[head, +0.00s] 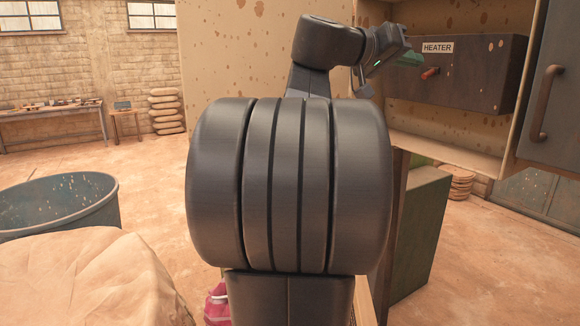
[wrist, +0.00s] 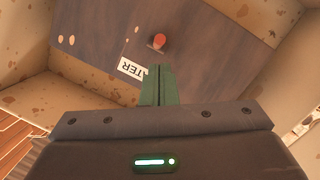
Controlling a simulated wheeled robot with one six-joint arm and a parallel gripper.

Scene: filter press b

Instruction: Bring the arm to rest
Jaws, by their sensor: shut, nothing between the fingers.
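My gripper (head: 408,60) is raised at the upper right in the head view, in front of the open cabinet. In the wrist view its green fingers (wrist: 158,85) are together with nothing between them. They point toward a dark panel box (head: 455,72) with a "HEATER" label (head: 437,48) and a red knob or lever (head: 430,73). In the wrist view the red knob (wrist: 159,40) lies beyond the fingertips, apart from them. My arm stands in the middle of the head view and hides much of what is behind it.
An open grey cabinet door (head: 555,85) with a brown handle stands at the right. A green box (head: 420,225) is below the cabinet. At the left are a blue drum (head: 55,208) and a tan sack (head: 85,275).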

